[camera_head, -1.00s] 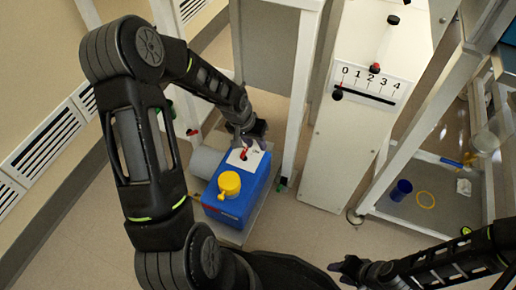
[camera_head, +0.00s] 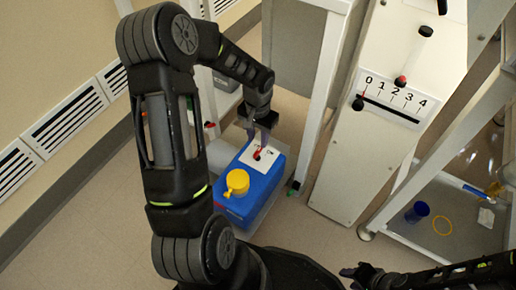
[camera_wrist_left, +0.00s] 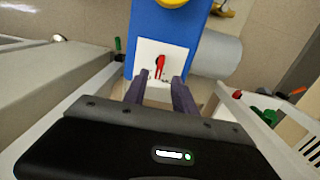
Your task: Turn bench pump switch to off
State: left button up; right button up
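The bench pump (camera_head: 243,201) is a blue box with a yellow cap (camera_head: 237,182), low on the floor-level base. A white switch plate (camera_head: 248,167) with a red switch lever (camera_head: 257,154) sits on it. In the left wrist view the red lever (camera_wrist_left: 159,66) stands on the white plate (camera_wrist_left: 150,50), just beyond the fingertips. My left gripper (camera_head: 260,143) is over the plate; the wrist view shows its two fingers (camera_wrist_left: 160,82) apart with nothing between them. The plate's lettering is too small to read. My right gripper (camera_head: 354,273) is at the bottom, away from the pump; its fingers are unclear.
A white panel with a 0-to-4 scale and slider (camera_head: 392,103) stands to the right. White frame posts (camera_head: 318,100) rise beside the pump. A grey cylinder (camera_wrist_left: 217,56) lies against the pump. A blue cup (camera_head: 417,212) and yellow ring (camera_head: 441,225) sit on a lower right shelf.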

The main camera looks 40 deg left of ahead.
aim_at(258, 151)
pick_arm(q)
notch_tip(258, 151, down, 6)
jog(key=shift+f+b, duration=0.1)
jog(key=shift+b, duration=0.8)
jog(key=shift+c, duration=0.3)
grip_shut()
